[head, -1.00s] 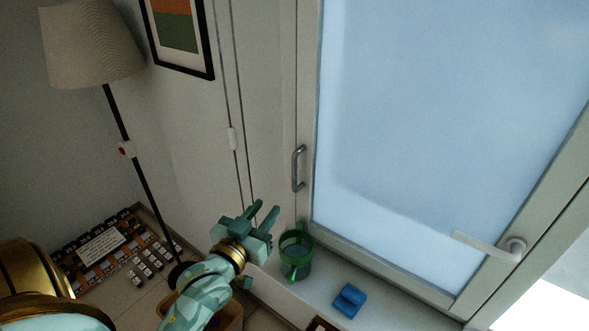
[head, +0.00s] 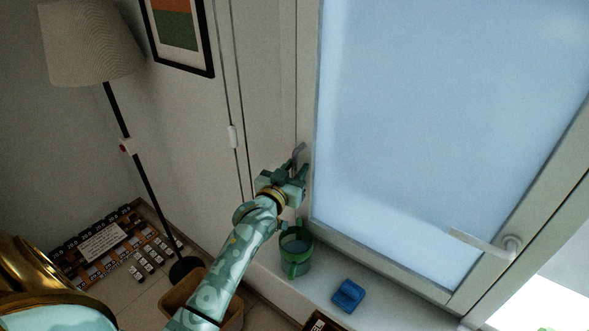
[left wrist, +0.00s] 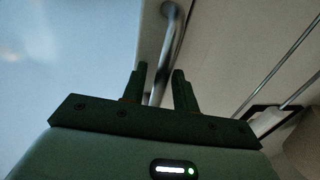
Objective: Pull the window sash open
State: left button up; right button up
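The window sash (head: 440,120) has a pale blue frosted pane and fills the right half of the head view, with a white lever handle (head: 482,243) at its lower right. A grey metal bar handle (head: 299,150) is on the frame at the sash's left edge; it also shows in the left wrist view (left wrist: 172,35). My left gripper (head: 301,172) is at the lower part of this bar, hiding it in the head view. In the left wrist view its fingers (left wrist: 160,85) are apart, with the bar between them and gaps visible. My right gripper is not in view.
A floor lamp (head: 95,45) and a framed picture (head: 182,35) are at the left.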

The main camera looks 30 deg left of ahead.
pick_arm(q)
grip_shut()
jog(key=shift+s+f, duration=0.15)
jog(key=shift+s, duration=0.05)
jog(key=s+b, duration=0.1)
jog(key=s+t, duration=0.1)
jog(key=s, duration=0.1)
jog(key=shift+a+f+b, duration=0.1)
jog(key=shift+f+b, duration=0.1)
jog(key=shift+b, duration=0.15)
grip_release()
jog(key=shift+w, duration=0.1)
